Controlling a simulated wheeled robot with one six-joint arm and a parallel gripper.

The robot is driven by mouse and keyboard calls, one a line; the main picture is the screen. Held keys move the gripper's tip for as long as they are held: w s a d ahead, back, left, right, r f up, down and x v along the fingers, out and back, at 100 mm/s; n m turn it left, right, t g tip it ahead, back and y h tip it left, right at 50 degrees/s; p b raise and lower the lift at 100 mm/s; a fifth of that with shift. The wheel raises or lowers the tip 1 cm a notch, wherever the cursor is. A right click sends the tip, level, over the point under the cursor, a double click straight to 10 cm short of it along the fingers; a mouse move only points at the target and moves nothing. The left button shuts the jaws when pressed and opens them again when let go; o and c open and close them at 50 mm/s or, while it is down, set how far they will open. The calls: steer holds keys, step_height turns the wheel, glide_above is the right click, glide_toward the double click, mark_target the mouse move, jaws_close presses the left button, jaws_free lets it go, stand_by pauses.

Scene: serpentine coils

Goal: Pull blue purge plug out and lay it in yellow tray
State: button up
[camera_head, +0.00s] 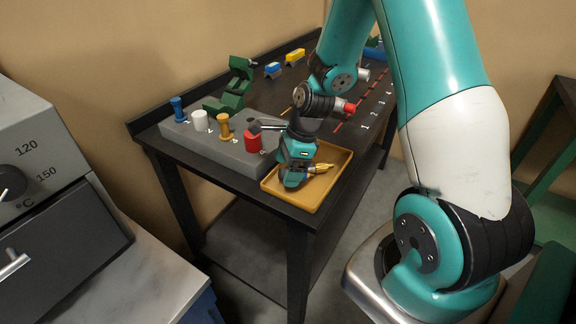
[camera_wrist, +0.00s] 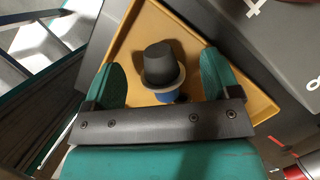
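My gripper (camera_head: 301,177) is low over the yellow tray (camera_head: 341,162). In the wrist view its two teal fingers (camera_wrist: 163,80) stand apart, with visible gaps on both sides of a plug. This plug (camera_wrist: 160,68) has a dark grey tapered end, a tan flange and a blue part near the palm. The tray (camera_wrist: 118,40) lies behind it; I cannot tell whether the plug touches its floor. In the head view a brass-yellow tapered piece (camera_head: 320,168) shows beside the fingers, perhaps the same plug. A blue plug (camera_head: 177,109) stands upright at the left end of the grey block.
The grey block (camera_head: 215,150) also bears a white plug (camera_head: 200,120), an orange plug (camera_head: 225,128) and a red plug (camera_head: 253,138), close left of my gripper. A green fixture (camera_head: 235,88) and small blue and yellow blocks stand farther back on the dark table.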

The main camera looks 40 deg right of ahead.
steer(key=v, duration=1.7)
steer(key=shift+r+p, duration=0.2)
steer(key=shift+p, duration=0.2)
steer(key=shift+d, duration=0.1)
steer(key=s+a+r+n, duration=0.2)
steer(key=a+n, duration=0.5)
steer(key=s+a+r+n, duration=0.1)
steer(key=s+a+n, duration=0.2)
steer(key=a+n, duration=0.45)
steer(key=s+a+r+n+g+y, duration=0.1)
steer(key=s+a+n, duration=0.9)
steer(key=n, duration=0.5)
steer(key=shift+s+r+n+g, duration=0.3)
steer(key=shift+s+n, duration=0.05)
steer(key=shift+s, duration=0.4)
steer(key=shift+d, duration=0.1)
